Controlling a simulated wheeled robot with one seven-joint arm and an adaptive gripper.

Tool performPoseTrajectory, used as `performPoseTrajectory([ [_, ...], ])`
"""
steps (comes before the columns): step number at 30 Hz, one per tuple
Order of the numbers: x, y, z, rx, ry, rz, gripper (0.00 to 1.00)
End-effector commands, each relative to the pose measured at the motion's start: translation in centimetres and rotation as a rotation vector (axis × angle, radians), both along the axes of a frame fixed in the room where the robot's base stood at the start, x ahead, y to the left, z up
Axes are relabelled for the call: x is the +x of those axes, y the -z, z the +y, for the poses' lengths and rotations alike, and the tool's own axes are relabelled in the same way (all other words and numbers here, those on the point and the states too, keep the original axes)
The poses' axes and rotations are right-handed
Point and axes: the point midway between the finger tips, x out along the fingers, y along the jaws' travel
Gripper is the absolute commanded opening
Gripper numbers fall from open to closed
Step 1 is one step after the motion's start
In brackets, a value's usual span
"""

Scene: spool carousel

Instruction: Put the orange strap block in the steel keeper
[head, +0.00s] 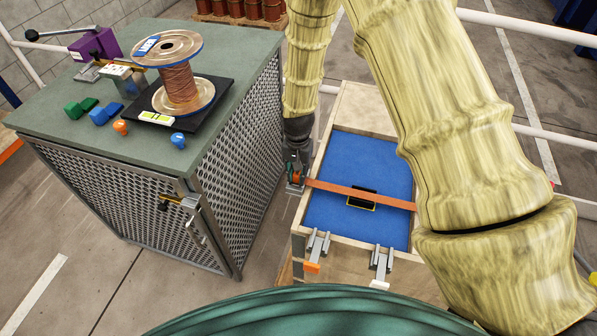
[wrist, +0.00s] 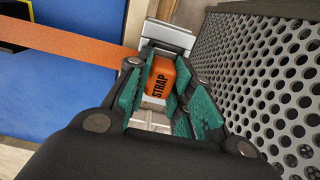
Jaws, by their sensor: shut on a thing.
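The orange block marked STRAP (wrist: 162,77) is between the teal-padded fingers of my gripper (wrist: 160,92) in the wrist view. My gripper is shut on it. The steel keeper (wrist: 168,36) is a grey metal piece directly beyond the block, at the left edge of the crate. In the head view my gripper (head: 296,168) points down there, and the keeper (head: 295,189) shows just below it. The fingers hide part of both, so I cannot tell how deep the block sits in the keeper.
An orange strap (head: 345,190) crosses the blue mat (head: 365,155) from the keeper side, over a black plate (head: 362,199). Two grey clamps (head: 317,246) (head: 381,262) sit on the crate's front edge. A mesh-sided cabinet (head: 245,125) stands close on the left, bearing a wire spool (head: 179,80).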

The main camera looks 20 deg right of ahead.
Motion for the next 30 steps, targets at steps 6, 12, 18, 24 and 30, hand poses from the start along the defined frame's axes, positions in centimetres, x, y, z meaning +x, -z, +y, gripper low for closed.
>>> performPoseTrajectory([
  [6, -0.1, 0.6, 0.0, 0.0, 0.0, 0.0, 0.26],
  [12, -0.2, 0.8, -0.1, -0.001, 0.001, 0.003, 0.44],
  [18, -0.2, 0.7, -0.1, 0.0, 0.001, 0.002, 0.44],
  [24, -0.1, 0.2, 0.0, 0.0, 0.0, 0.0, 0.44],
  [30, 0.1, -1.3, 0.0, -0.001, 0.0, -0.003, 0.44],
])
